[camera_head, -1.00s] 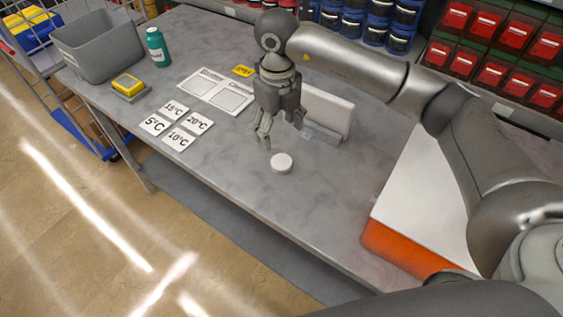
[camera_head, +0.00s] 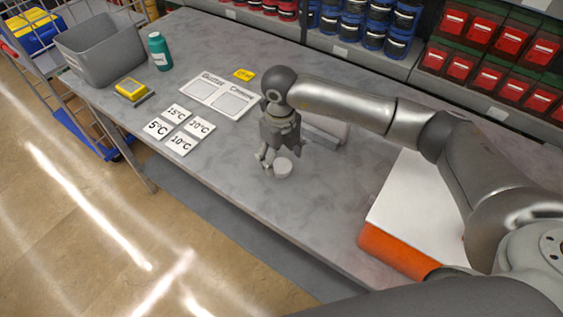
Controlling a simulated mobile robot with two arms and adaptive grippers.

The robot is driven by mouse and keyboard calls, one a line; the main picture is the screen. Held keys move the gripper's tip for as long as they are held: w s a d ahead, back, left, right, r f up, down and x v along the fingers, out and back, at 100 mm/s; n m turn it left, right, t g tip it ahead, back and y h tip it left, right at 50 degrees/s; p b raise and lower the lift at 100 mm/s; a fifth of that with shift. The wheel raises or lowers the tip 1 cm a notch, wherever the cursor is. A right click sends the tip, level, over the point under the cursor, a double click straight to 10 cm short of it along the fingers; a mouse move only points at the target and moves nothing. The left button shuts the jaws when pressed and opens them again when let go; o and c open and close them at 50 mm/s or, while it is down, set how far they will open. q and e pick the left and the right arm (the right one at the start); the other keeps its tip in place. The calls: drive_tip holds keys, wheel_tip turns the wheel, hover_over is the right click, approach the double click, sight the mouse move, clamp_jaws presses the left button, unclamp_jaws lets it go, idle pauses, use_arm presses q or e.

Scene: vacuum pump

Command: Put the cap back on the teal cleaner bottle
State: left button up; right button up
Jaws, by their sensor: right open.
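The teal cleaner bottle (camera_head: 160,52) stands upright at the back left of the grey table, beside the grey bin. Its label faces me, and I cannot make out its top clearly. The round white cap (camera_head: 283,168) lies on the table near the middle. My right gripper (camera_head: 274,166) is low over the table, pointing down, with its fingers open right at the cap's left and far side. I cannot tell whether a finger touches the cap. My left gripper is not in view.
Temperature cards (camera_head: 181,130) and a marked mat (camera_head: 219,94) lie left of my right gripper. A yellow device (camera_head: 131,88) sits near the grey bin (camera_head: 100,56). A white and orange box (camera_head: 405,225) stands at the right. Shelves of red and blue bins line the back.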

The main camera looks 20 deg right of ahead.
sight(283, 166)
drive_tip(key=shift+f, duration=1.25)
drive_tip(key=shift+c, duration=0.4)
drive_tip(key=c, duration=0.7)
